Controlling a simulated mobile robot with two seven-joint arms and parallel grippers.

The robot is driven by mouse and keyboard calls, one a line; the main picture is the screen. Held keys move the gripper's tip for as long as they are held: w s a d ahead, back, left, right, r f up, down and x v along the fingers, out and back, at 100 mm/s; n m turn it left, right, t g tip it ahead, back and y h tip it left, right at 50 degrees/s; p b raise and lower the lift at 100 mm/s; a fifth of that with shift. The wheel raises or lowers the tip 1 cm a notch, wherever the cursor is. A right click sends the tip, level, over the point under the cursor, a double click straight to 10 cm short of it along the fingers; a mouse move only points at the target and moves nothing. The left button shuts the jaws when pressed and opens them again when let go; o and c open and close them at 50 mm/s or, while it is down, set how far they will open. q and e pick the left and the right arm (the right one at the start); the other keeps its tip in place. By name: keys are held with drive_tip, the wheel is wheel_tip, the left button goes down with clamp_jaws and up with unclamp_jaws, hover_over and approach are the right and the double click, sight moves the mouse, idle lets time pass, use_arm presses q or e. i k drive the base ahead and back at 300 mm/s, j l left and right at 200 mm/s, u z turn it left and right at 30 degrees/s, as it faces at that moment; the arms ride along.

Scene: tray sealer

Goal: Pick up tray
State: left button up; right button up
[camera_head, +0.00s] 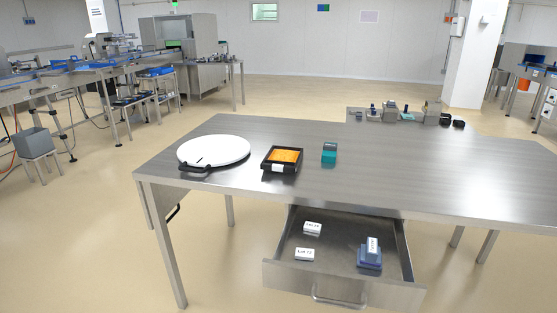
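A small black tray (291,170) sits on the steel table (400,175), left of the table's middle and near its front edge. It holds something orange, and a white label shows on its front side. Neither of my grippers shows in the head view, so nothing is seen touching the tray.
A round white disc (214,150) with a dark handle-like piece lies left of the tray. A green block (329,152) stands to its right. An open drawer (340,277) with labelled blocks juts out below the table front.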

sight(280, 158)
drive_tip(key=i+j, duration=0.35)
drive_tip(key=j, duration=0.2)
drive_tip(key=i+j, duration=0.4)
drive_tip(key=j, duration=0.1)
